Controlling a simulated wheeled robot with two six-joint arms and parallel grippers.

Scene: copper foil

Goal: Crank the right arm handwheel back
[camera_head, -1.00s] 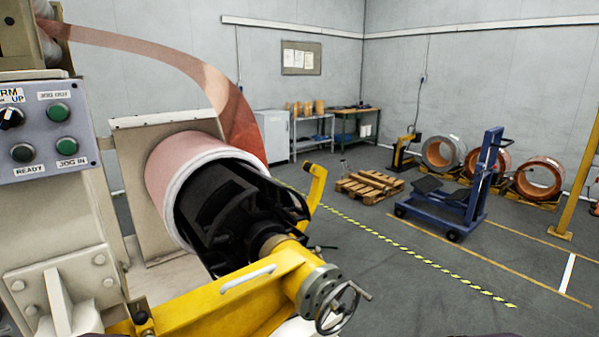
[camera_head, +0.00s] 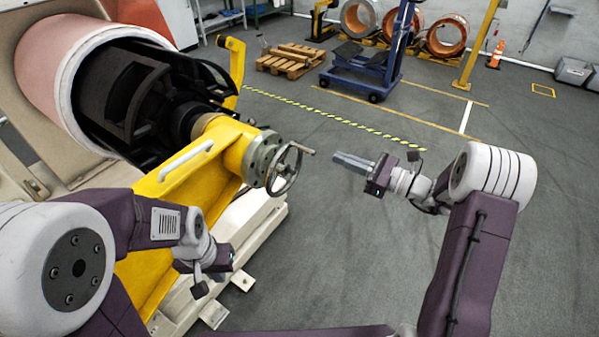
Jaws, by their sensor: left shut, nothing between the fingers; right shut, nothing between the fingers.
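The handwheel (camera_head: 284,168) is a grey metal wheel with a small crank handle pointing right. It sits on a round flange at the end of the yellow arm (camera_head: 160,265). My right gripper (camera_head: 343,161) is shut and empty. It points left at the handwheel, with a gap between its fingertips and the wheel in the picture. My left gripper (camera_head: 222,257) is low on the left, in front of the yellow arm and apart from the handwheel. Its fingers are hard to make out, and it holds nothing that I can see.
A copper foil coil (camera_head: 38,55) on a black mandrel (camera_head: 130,95) fills the upper left. The machine's pale base (camera_head: 258,215) lies under the yellow arm. A blue lift trolley (camera_head: 365,75) and a wooden pallet (camera_head: 290,62) stand farther back.

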